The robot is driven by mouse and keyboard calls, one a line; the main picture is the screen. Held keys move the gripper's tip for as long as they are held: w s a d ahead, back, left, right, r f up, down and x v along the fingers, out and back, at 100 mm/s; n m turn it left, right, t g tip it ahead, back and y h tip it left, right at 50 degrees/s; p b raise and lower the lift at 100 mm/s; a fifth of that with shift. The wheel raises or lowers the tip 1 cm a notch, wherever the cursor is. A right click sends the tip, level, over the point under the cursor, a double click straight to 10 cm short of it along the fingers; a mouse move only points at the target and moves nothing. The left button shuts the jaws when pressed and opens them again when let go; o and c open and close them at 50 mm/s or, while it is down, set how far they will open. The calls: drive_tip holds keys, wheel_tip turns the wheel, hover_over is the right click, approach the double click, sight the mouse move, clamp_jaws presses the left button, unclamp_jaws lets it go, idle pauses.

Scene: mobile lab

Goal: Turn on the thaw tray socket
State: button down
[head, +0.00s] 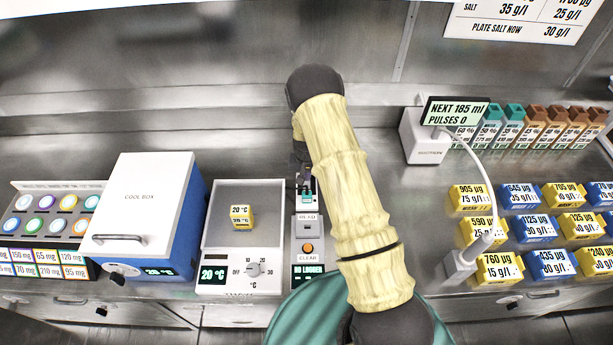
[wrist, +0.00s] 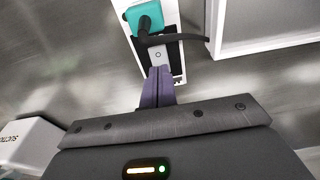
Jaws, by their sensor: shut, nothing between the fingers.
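The socket (wrist: 171,20) is a white plate with a dark panel at the top of the wrist view. A teal plug (wrist: 144,16) with a black cable sits in its upper part. A small round mark shows on the grey part below the plug. My gripper (wrist: 160,70) is shut and empty, its purple fingertips over the lower part of the socket; I cannot tell whether they touch it. They hide what lies beneath. In the head view the socket (head: 314,188) is partly hidden by my arm. The thaw tray (head: 213,232) stands left of it, with a dial and a 20 °C display.
A yellow block (head: 242,218) sits in the tray. A logger box (head: 308,232) stands in front of the socket. A cool box (head: 140,215) is at left, and a suction unit (head: 425,140) at right. Several yellow and blue blocks fill the right side.

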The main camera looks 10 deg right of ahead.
wheel_tip(320, 180, up, 11)
drive_tip(key=s+b, duration=0.2)
drive_tip(key=b, duration=0.1)
drive_tip(key=shift+a, duration=0.25)
drive_tip(key=shift+a, duration=0.1)
